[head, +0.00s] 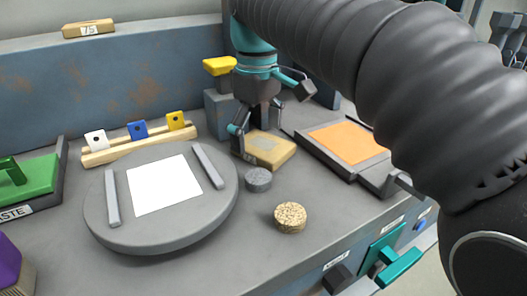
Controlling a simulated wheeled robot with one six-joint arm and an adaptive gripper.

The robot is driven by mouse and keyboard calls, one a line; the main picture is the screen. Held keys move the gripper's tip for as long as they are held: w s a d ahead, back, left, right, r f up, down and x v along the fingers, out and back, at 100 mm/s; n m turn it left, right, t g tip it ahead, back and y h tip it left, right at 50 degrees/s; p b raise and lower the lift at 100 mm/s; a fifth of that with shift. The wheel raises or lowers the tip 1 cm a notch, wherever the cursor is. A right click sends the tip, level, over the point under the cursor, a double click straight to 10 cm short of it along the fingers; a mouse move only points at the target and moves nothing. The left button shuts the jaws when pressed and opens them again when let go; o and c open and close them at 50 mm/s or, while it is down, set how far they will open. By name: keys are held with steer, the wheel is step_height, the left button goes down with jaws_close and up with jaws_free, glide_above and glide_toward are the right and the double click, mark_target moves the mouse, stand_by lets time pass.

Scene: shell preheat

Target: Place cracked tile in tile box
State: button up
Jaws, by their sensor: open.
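My gripper (256,130) is open, pointing down at the back of the counter. Its fingers are at the left and back edges of a flat tan block (281,154) with a greyish patch on top. I cannot tell whether they touch it. No crack shows clearly on any piece, so I cannot tell whether this block is the cracked tile. An orange square slab (345,141) lies in a dark grey tray (371,165) to the right. No container is readable as the tile box.
A round grey platform (150,235) with a white sheet (164,184) and two bars fills the left. A grey disc (258,180) and a speckled tan disc (290,218) stand in front of the block. A green item (36,176) sits by a WASTE label. My arm covers the right.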

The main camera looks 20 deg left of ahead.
steer(key=shift+f, duration=0.3)
steer(key=c, duration=1.4)
